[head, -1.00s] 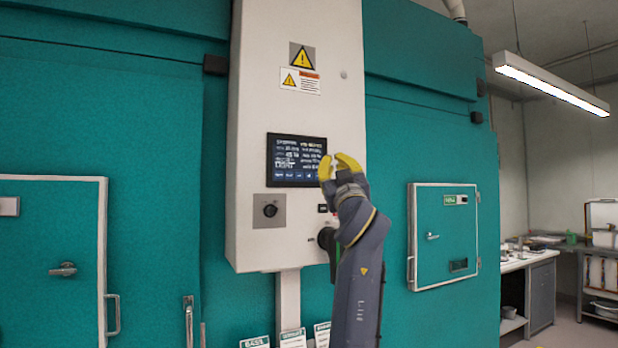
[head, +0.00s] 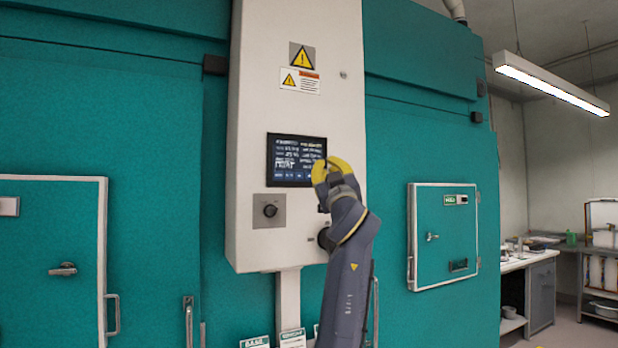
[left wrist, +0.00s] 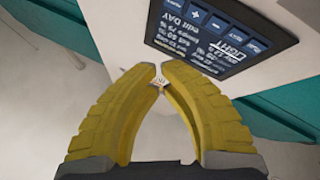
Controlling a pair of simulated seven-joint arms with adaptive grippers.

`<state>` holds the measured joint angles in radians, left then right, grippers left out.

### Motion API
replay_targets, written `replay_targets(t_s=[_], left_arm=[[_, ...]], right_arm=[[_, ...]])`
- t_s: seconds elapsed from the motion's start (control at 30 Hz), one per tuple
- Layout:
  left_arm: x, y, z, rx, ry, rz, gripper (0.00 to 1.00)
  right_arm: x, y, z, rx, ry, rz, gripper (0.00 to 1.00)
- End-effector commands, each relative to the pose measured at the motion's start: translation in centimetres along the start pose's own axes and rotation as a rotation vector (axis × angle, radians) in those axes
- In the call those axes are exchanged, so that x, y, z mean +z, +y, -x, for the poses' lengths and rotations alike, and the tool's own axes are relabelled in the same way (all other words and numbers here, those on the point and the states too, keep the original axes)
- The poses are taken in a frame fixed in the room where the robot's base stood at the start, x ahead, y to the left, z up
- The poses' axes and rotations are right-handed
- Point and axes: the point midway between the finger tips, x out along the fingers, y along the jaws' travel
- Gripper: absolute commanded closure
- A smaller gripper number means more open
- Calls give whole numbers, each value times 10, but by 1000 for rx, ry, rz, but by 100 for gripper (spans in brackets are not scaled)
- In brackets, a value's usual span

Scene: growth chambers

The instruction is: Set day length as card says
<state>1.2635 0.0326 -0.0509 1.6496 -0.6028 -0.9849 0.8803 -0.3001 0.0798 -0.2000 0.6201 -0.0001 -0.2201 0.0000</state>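A dark touch screen (head: 296,160) is set in the white control column (head: 290,110). In the left wrist view the screen (left wrist: 215,35) appears upside down, with a "LIGHT" heading, an "Edit DAY" line and a row of blue buttons including plus and minus. My left gripper (head: 332,166) is just in front of the screen's lower right corner. In the left wrist view its yellow fingertips (left wrist: 159,72) are drawn together with nothing clearly held; contact with the screen cannot be told. Partly cut-off cards (head: 291,338) stand at the bottom; their small print is unreadable. My right gripper is out of view.
A black rotary knob (head: 269,210) on a grey plate sits below the screen. Another dark round control (head: 325,238) is partly behind my left arm. Teal chamber doors flank the column, with a small hatch (head: 443,235) on the right.

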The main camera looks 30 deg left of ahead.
Motion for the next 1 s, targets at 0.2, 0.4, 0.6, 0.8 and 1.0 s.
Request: replay_targets(t_s=[0.2, 0.4, 0.6, 0.8, 1.0], left_arm=[[12, -12, -21, -2, 0, -4, 100], [20, -20, -36, -2, -1, 0, 100], [24, -24, -45, -1, 0, 1, 100], [26, -26, -48, 0, -1, 1, 100], [26, -26, -48, -1, -1, 1, 100]], right_arm=[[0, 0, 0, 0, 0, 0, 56], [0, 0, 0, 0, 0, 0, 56], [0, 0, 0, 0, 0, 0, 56], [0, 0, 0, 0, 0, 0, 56], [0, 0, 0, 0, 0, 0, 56]])
